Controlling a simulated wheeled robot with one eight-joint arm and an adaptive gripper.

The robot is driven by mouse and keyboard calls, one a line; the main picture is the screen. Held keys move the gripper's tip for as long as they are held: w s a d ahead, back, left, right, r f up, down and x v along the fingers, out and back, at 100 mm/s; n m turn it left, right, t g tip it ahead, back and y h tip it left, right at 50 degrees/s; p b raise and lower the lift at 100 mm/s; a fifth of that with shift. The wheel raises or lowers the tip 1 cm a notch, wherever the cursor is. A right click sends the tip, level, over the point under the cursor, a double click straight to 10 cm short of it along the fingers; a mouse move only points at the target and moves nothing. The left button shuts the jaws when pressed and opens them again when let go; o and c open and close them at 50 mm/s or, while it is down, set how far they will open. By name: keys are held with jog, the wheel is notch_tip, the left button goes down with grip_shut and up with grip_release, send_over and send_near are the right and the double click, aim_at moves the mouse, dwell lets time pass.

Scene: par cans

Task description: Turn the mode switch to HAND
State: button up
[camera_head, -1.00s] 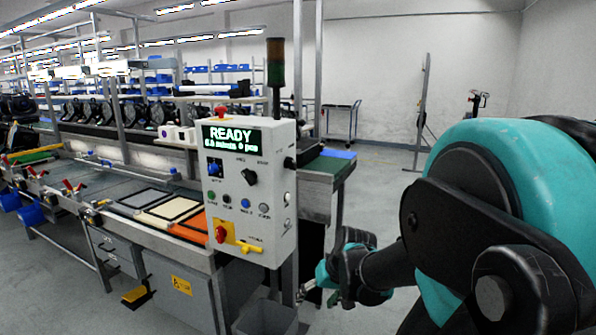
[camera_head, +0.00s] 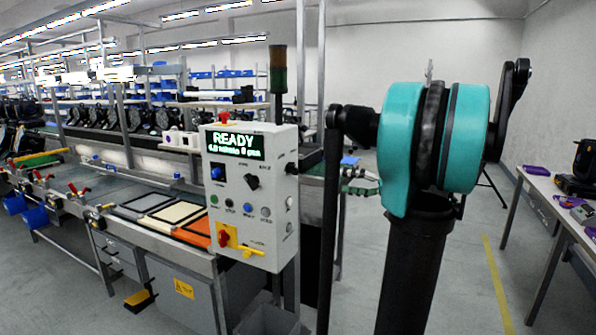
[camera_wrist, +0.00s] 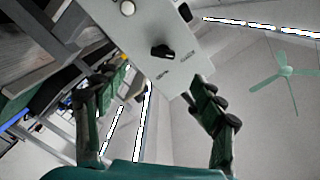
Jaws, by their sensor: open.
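The mode switch is most likely the black knob (camera_head: 252,181) on the front of the light grey control box (camera_head: 273,240); small labels flank its upper side, too small to read. Its pointer direction is hard to judge in the head view. In the wrist view a black knob (camera_wrist: 162,51) with two small labels lies just beyond the fingertips, roughly between them. My gripper (camera_wrist: 160,80) is open and empty, one finger on each side, apart from the knob. In the head view my gripper (camera_head: 352,180) shows right of the box at knob height, partly behind my arm.
The box also carries a READY display (camera_head: 236,146), a blue knob (camera_head: 217,173), a row of buttons and a red switch (camera_head: 223,239) on yellow. A signal tower (camera_head: 278,70) rises behind it.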

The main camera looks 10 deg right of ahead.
jog(key=d+r, duration=0.1)
send_near(296, 169)
jog(key=x, duration=0.9)
jog(key=shift+w, duration=0.25)
jog(key=c, duration=1.2)
jog(key=shift+o, duration=0.2)
